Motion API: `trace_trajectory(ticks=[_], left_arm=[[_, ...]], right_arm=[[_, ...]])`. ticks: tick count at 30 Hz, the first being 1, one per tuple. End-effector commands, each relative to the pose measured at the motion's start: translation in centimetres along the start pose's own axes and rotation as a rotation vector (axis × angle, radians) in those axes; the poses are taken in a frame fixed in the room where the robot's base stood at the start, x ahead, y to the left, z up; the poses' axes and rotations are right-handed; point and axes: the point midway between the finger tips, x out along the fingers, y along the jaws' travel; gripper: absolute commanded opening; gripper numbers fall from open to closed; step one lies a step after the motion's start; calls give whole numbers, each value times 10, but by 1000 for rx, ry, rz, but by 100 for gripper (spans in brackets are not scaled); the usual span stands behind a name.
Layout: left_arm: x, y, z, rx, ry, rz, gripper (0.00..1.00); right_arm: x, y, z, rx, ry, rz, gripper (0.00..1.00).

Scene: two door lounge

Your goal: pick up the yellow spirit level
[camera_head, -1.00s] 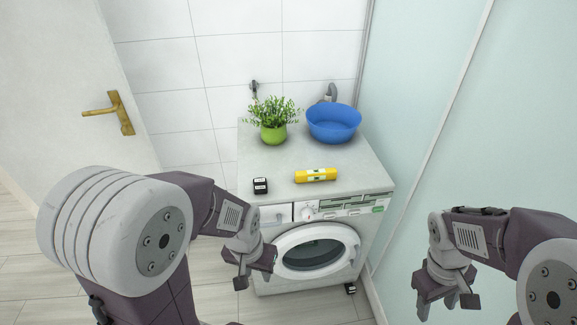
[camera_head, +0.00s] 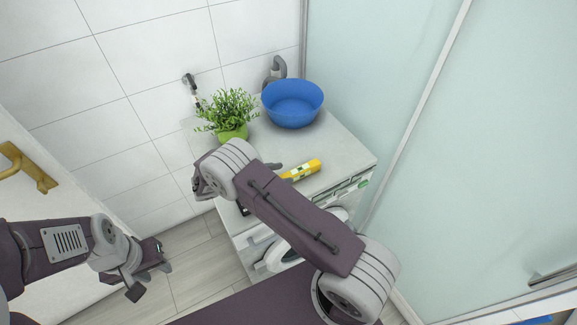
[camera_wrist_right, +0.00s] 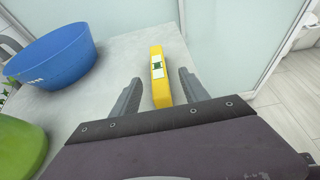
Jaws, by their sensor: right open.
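The yellow spirit level (camera_head: 303,170) lies on the washing machine's top, near its front edge. In the right wrist view the spirit level (camera_wrist_right: 160,79) runs away from me between the two fingers of my right gripper (camera_wrist_right: 160,84). These fingers are open, one on each side, with gaps to the level. I cannot tell how far they are above the top. In the head view my right arm covers the level's left end and most of the right gripper. My left gripper (camera_head: 150,279) is open and empty at the lower left, away from the machine.
A blue basin (camera_head: 292,105) and a green potted plant (camera_head: 230,112) stand behind the level on the washing machine (camera_head: 345,150). A glass panel (camera_head: 400,90) rises on the right. A white door with a brass handle (camera_head: 28,167) is at the left.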

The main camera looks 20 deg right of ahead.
Motion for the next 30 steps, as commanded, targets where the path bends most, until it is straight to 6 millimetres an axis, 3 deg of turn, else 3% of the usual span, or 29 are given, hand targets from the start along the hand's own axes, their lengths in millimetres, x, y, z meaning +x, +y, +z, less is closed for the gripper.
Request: trace_trajectory(ticks=[5, 11, 16, 24, 30], left_arm=[[-3, 0, 0, 0, 0, 0, 36], [-12, 0, -1, 0, 0, 0, 36], [-16, 0, -2, 0, 0, 0, 36], [-29, 0, -3, 0, 0, 0, 36], [-28, 0, -3, 0, 0, 0, 36]], right_arm=[[4, 0, 2, 1, 3, 2, 53], [33, 0, 3, 2, 2, 0, 53], [45, 1, 4, 3, 3, 1, 53], [87, 2, 4, 3, 4, 1, 53], [89, 3, 2, 4, 4, 3, 53]])
